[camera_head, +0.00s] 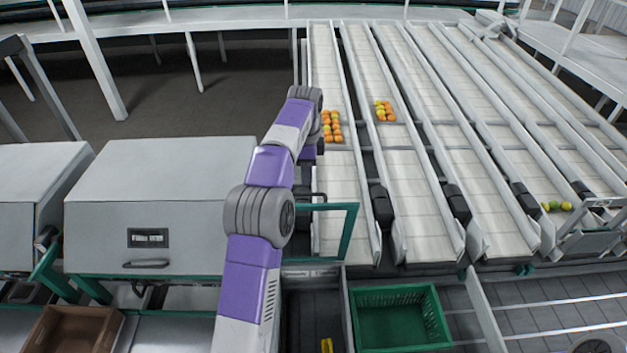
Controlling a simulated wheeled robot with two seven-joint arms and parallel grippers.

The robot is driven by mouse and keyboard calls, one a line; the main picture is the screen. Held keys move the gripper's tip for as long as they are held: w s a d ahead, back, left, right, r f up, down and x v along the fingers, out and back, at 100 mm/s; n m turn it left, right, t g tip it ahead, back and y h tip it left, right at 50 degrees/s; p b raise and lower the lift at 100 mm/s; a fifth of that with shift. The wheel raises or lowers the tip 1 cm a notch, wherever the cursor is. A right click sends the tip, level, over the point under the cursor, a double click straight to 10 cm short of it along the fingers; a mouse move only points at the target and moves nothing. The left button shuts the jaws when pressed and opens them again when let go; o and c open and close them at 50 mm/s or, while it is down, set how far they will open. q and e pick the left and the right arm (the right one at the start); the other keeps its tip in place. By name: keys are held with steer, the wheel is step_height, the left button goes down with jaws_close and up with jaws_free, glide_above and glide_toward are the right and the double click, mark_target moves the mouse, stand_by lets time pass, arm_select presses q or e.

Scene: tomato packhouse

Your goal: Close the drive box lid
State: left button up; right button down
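My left arm rises from the bottom and bends over beyond the grey cabinet's right side. My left gripper (308,188) is small and dark there, partly behind my own arm. Its fingers do not show clearly. A large grey cabinet (165,175) with a sloping top, a small display and a black handle (147,264) stands at the left; its cover looks down. An open grey box (342,305) with a dark inside and a yellow part (326,345) lies right of my arm. I cannot tell which is the drive box lid. My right gripper is out of view.
A teal frame (348,232) stands by my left gripper. A green crate (395,290) stands at front; a brown crate (65,330) is at lower left.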

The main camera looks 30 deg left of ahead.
mark_target(306, 194)
arm_select(q)
step_height(306, 194, down, 6)
steer(key=shift+f+b, duration=0.2)
steer(key=shift+b, duration=0.25)
steer(key=shift+s+f, duration=0.15)
steer(key=shift+s, duration=0.15)
steer(key=shift+w, duration=0.15)
jaws_close()
